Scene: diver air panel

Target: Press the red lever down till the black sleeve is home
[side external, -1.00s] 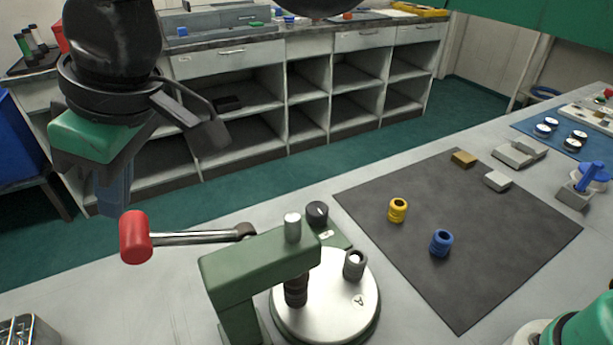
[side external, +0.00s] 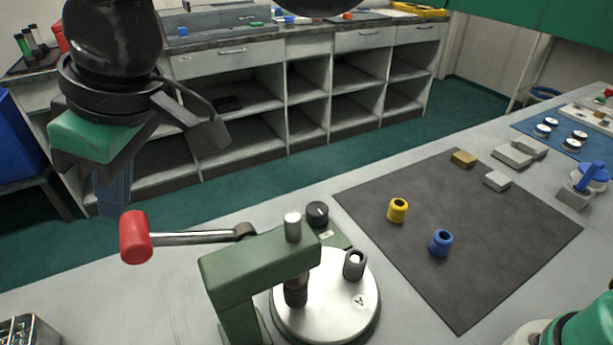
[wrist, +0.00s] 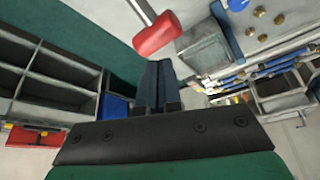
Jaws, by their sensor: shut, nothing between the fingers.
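The red lever handle (side external: 136,237) sits at the left end of a metal rod (side external: 195,238) running out near level from the green press (side external: 255,265). My gripper (side external: 113,212) is shut and empty, fingers pointing down, just above and left of the handle in the side view. I cannot tell whether they touch. A dark sleeve (side external: 296,293), which looks like the black sleeve, stands upright under the press head on the round metal plate (side external: 325,318). How far it is seated is unclear.
A grey ribbed post (side external: 354,265) stands on the plate, with a black knob (side external: 317,212) behind. A dark mat (side external: 480,245) to the right holds a yellow ring stack (side external: 397,210), a blue one (side external: 441,242) and small blocks. A metal rack (side external: 28,332) stands front left.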

